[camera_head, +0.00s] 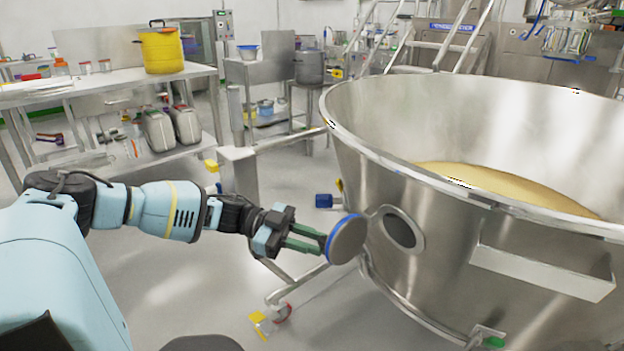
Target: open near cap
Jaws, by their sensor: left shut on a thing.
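The near cap (347,240) is a round grey disc with a blue rim. My left gripper (318,243) is shut on it at its left edge. The cap stands tilted just left of a round dark port (401,229) with a metal ring, in the wall of a large steel bowl (470,265). The port is uncovered. Whether the cap still touches the bowl or a hinge is hidden behind it. My right gripper is not in view.
The bowl holds tan powder (500,185) and has a protruding bracket (540,272) on its near side. A steel table (110,85) with a yellow pot (162,50) stands at the back left. The floor below the gripper is mostly clear, with caster legs near the bowl.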

